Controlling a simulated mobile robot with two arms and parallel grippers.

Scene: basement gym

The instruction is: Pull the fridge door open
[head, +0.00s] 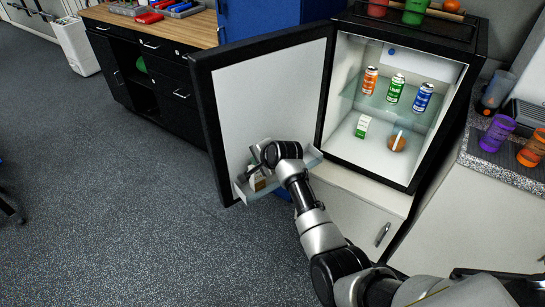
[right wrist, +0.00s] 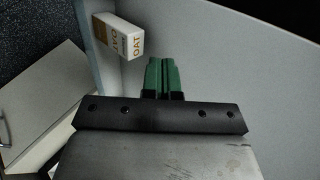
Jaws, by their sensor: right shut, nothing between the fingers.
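The small black fridge (head: 340,185) stands on a white cabinet, and its lit inside is in plain view. Its door (head: 268,95) is swung wide open to the left, with its white inner face toward me. My right gripper (head: 262,157) is at the inner face of the door, just above the door shelf (head: 312,158). In the right wrist view its green fingertips (right wrist: 165,75) are together with nothing between them, beside the pale door panel (right wrist: 240,60). An oat carton (right wrist: 119,36) stands on the door shelf near the fingers. The left gripper is not in view.
Inside the fridge are several cans (head: 396,89), a small green-and-white carton (head: 362,126) and a round brown item (head: 398,143). A counter with purple (head: 495,133) and orange cups (head: 533,150) is at right. A black workbench (head: 150,62) stands behind the door.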

